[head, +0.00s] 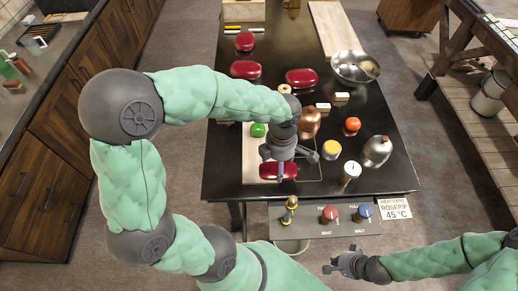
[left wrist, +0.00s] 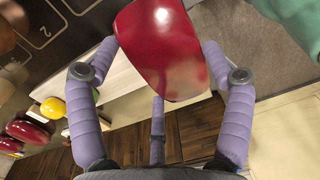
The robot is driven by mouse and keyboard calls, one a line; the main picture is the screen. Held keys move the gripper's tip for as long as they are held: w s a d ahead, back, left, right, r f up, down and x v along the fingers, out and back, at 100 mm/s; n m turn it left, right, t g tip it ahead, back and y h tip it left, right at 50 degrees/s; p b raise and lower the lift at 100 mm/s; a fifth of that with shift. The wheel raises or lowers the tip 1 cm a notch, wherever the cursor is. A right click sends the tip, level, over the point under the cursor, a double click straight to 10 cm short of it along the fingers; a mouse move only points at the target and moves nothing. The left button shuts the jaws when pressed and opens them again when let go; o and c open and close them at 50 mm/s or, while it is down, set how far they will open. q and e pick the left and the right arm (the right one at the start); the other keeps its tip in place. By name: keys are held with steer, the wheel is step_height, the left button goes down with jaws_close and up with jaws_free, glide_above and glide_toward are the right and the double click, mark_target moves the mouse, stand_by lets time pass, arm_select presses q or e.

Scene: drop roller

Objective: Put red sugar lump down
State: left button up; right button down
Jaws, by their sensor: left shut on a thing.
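My left gripper (head: 280,163) is shut on a glossy dark red sugar lump (head: 278,171) near the front of the black table. Other similar red lumps stand farther back, one left (head: 245,69), one in the middle (head: 301,78) and one at the back (head: 245,41). My right gripper (head: 338,262) looks open and empty, in front of the table.
A green piece (head: 258,130) lies on the board. A copper vessel (head: 310,122), yellow-topped jar (head: 331,149), white-topped jar (head: 349,171), orange-red piece (head: 351,126), metal pot (head: 377,150) and steel bowl (head: 355,67) stand to the right. A control panel (head: 310,230) hangs at the front edge.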

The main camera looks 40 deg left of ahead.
arm_select(q)
steer(key=w+a+f, duration=0.2)
steer(key=a+f, duration=0.1)
steer(key=a, duration=0.3)
glide_above(260, 161)
steer(key=f, duration=0.5)
steer(key=shift+d+b, duration=0.2)
steer(key=shift+b, duration=0.2)
steer(key=shift+a+f, duration=0.1)
steer(key=shift+f, duration=0.15)
steer(key=shift+w+a+f, duration=0.1)
steer(key=shift+a+f, duration=0.1)
steer(key=shift+f, duration=1.5)
steer(key=shift+f+b, duration=0.15)
steer(key=shift+b, duration=0.25)
steer(key=o, duration=1.1)
